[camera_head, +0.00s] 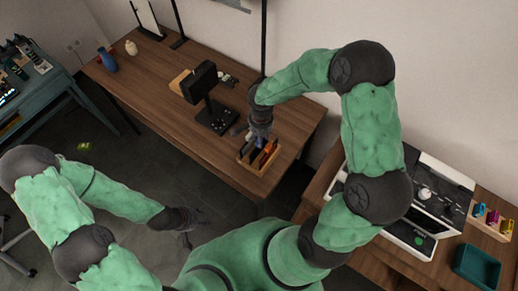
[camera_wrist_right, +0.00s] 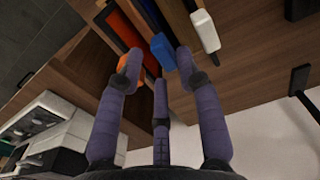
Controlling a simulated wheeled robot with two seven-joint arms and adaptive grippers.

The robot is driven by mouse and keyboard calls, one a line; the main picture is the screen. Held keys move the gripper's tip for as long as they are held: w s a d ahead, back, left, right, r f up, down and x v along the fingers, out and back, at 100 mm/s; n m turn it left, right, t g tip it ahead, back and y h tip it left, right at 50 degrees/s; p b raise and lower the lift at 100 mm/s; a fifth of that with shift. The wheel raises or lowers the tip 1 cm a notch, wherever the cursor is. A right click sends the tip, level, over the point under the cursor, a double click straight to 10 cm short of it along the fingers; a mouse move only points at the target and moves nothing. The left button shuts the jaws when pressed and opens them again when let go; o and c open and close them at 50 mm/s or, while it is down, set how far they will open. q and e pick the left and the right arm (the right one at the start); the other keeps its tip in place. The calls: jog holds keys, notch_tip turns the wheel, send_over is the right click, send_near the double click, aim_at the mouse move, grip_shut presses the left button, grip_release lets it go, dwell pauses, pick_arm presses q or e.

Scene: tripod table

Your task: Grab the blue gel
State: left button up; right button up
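A wooden holder (camera_head: 246,160) stands near the front edge of the brown table, with several slim items in it, one of them orange. In the right wrist view, a blue-ended item (camera_wrist_right: 162,50) lies between an orange-ended item and a white-ended item (camera_wrist_right: 204,30). My right gripper (camera_head: 261,134) is over the holder. In its wrist view its purple fingers (camera_wrist_right: 160,72) are spread, with the blue end just beyond the tips; I cannot tell whether they touch it. My left gripper (camera_head: 192,217) hangs low above the floor, away from the table; its fingers are too small and dark to read.
A dark stand with a screen (camera_head: 199,85) is behind the holder on the table (camera_head: 165,115). A blue vase (camera_head: 107,62) and a white jar (camera_head: 131,48) are at the far left. A second table at right holds white equipment, a green tray (camera_head: 477,267) and a small rack.

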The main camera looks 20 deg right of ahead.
notch_tip(320, 180, down, 4)
jog(key=shift+w+a+f+b, duration=0.1)
jog(key=shift+b, duration=0.25)
grip_shut()
notch_tip(320, 180, up, 10)
jog(key=shift+r+p, duration=0.1)
jog(key=shift+p, duration=0.9)
